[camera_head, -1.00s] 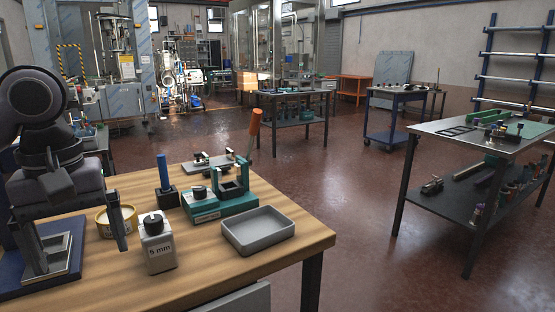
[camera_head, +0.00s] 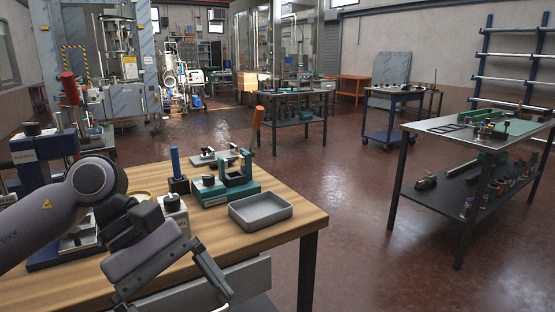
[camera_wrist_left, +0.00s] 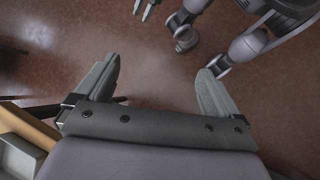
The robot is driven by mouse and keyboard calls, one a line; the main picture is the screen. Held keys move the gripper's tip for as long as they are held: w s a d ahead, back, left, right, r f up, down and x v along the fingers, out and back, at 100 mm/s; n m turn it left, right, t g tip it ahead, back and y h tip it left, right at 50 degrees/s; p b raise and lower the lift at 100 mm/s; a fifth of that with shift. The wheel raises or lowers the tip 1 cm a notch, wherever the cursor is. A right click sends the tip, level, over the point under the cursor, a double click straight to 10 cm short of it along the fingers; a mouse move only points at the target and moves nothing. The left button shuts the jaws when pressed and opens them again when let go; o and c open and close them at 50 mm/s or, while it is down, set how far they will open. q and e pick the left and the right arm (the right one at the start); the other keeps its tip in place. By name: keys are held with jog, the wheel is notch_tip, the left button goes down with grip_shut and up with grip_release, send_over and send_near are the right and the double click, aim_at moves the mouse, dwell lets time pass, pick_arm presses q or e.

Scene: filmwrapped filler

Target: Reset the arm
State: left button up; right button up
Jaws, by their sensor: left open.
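My left arm comes in from the left in the head view. Its gripper (camera_head: 172,292) is tilted down in front of the wooden bench's near edge, open and with nothing between its fingers. In the left wrist view the two fingers (camera_wrist_left: 160,88) stand wide apart over the red-brown floor, with other links of my own body beyond them. Two small grey prongs are cut off at that view's top edge; I cannot tell what they are.
The wooden bench (camera_head: 285,226) holds a grey tray (camera_head: 260,211), a green fixture (camera_head: 228,187), a blue-handled tool (camera_head: 176,170) and a grey block (camera_head: 176,212) partly hidden behind my gripper. A metal table (camera_head: 445,134) stands at right. The floor between is clear.

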pick_arm(q)
jog(key=s+d+r+n+h+p, duration=0.1)
jog(key=s+d+r+n+h, duration=0.15)
jog(key=d+n+h, duration=0.9)
jog(key=w+a+f+n+t+y+p, duration=0.1)
jog(key=w+a+f+n+t+y, duration=0.35)
jog(key=n+t, duration=0.95)
jog(key=w+a+f+n+t+y+p, duration=0.15)
jog(key=w+a+f+n+t, duration=0.4)
jog(key=n, duration=1.45)
jog(key=s+a+f+n+g+y, duration=0.1)
jog(key=s+a+f+n+y, duration=0.2)
jog(key=s+f+n, duration=0.2)
jog(key=s+a+f+n+g+y, duration=0.2)
jog(key=s+a+f+n+y, duration=0.2)
jog(key=f, duration=0.7)
jog(key=s+a+f+n+g+y, duration=0.2)
jog(key=s+a+f+n+y, duration=0.1)
jog(key=s+f+n, duration=0.4)
jog(key=shift+a+f, duration=0.25)
jog(key=shift+f, duration=0.7)
